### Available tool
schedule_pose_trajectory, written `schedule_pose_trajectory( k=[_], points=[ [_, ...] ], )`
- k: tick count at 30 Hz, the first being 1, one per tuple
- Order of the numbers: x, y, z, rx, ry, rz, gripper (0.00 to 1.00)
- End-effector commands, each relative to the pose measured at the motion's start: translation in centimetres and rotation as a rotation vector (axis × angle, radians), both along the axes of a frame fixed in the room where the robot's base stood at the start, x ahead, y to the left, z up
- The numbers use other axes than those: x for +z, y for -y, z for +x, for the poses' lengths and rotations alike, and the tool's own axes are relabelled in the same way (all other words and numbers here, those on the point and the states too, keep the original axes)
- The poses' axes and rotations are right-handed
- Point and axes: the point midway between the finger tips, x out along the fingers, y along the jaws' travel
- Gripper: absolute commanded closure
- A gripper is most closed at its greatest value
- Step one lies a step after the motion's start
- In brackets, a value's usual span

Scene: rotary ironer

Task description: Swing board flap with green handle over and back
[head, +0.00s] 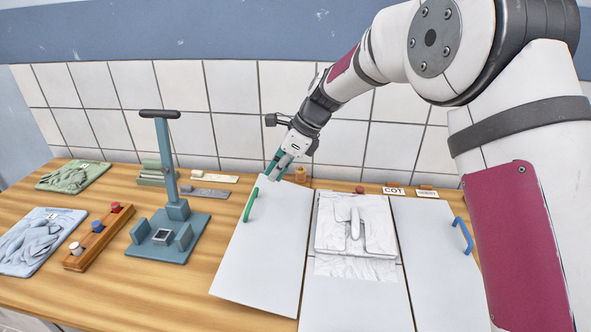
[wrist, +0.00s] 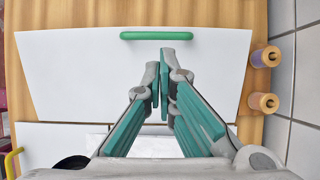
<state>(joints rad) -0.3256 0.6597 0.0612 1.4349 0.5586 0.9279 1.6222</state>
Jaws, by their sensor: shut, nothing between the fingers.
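The white board flap (head: 262,245) lies out to the left of the middle panel in the head view. Its green handle (head: 250,205) is a bar near the flap's outer left edge. In the wrist view the flap (wrist: 80,75) fills the middle, with the green handle (wrist: 156,36) along its far edge. My gripper (head: 275,166) is shut and empty, over the back end of the flap. In the wrist view its fingertips (wrist: 158,68) point toward the handle, apart from it in the picture. How high they are above the flap is hard to tell.
The right flap (head: 430,270) has a blue handle (head: 462,235). A blue-grey stand (head: 172,190) is left of the green-handled flap. Spools (wrist: 265,102) stand behind.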

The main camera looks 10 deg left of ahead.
Motion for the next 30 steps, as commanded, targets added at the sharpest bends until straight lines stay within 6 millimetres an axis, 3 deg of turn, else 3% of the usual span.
schedule_pose_trajectory(
  k=[3, 13, 22, 30],
  points=[
    [-1.3, -2.2, 0.0, 0.009, 0.004, -0.107, 1.0],
    [-5.4, -6.4, 0.1, 0.006, 0.005, -0.406, 1.0],
    [-8.6, -8.3, 0.1, 0.0, 0.003, -0.614, 1.0],
    [-10.1, -9.0, 0.0, -0.002, 0.0, -0.605, 1.0]
  ],
)
